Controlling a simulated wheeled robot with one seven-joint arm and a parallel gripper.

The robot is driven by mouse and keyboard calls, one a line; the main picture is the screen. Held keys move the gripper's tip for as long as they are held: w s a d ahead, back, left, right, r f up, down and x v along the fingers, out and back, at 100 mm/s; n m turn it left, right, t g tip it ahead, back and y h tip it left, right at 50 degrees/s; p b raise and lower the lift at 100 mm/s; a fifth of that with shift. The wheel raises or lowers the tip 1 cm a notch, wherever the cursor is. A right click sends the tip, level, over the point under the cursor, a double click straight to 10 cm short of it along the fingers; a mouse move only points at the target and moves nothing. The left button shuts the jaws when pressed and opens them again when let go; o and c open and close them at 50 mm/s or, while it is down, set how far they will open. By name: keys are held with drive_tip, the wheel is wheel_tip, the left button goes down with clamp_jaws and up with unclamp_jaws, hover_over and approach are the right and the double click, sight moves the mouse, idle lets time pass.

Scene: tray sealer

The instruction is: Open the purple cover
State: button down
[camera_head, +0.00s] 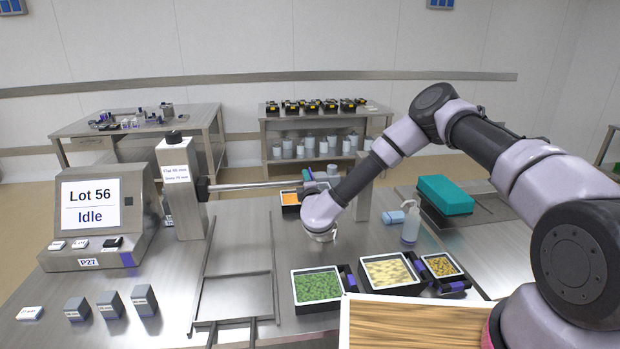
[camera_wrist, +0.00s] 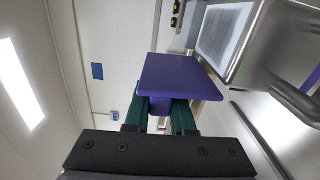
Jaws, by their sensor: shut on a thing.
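In the wrist view the purple cover (camera_wrist: 182,80) is a flat purple plate with a narrower purple part behind it. My gripper (camera_wrist: 160,106) has dark green fingers shut on that narrower part, one on each side. The plate hides the fingertips and much of what lies beyond. In the head view my wrist is bent low over the steel table, right of the grey post. My fingers and the cover are mostly hidden there, so I cannot tell how far open the cover stands.
A console (camera_head: 90,215) reading "Lot 56 Idle" stands left beside the post (camera_head: 182,200), with a metal rod (camera_head: 245,187) reaching right. Food trays (camera_head: 320,308) sit at the front. A pump bottle (camera_head: 410,228) and teal box (camera_head: 445,195) are right.

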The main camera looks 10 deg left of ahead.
drive_tip(key=shift+s+a+f+n, duration=0.1)
drive_tip(key=shift+a+f+n, duration=0.5)
drive_tip(key=shift+n, duration=1.2)
drive_tip(key=shift+s+a+f+n, duration=0.2)
drive_tip(key=shift+f+n, duration=0.65)
drive_tip(key=shift+n, duration=0.95)
drive_tip(key=shift+s+a+f+n, duration=0.1)
drive_tip(key=shift+a+f+n, duration=0.5)
drive_tip(key=shift+n, duration=1.2)
drive_tip(key=shift+d+f, duration=0.25)
drive_tip(key=c, duration=0.8)
unclamp_jaws()
drive_tip(key=shift+o, duration=0.2)
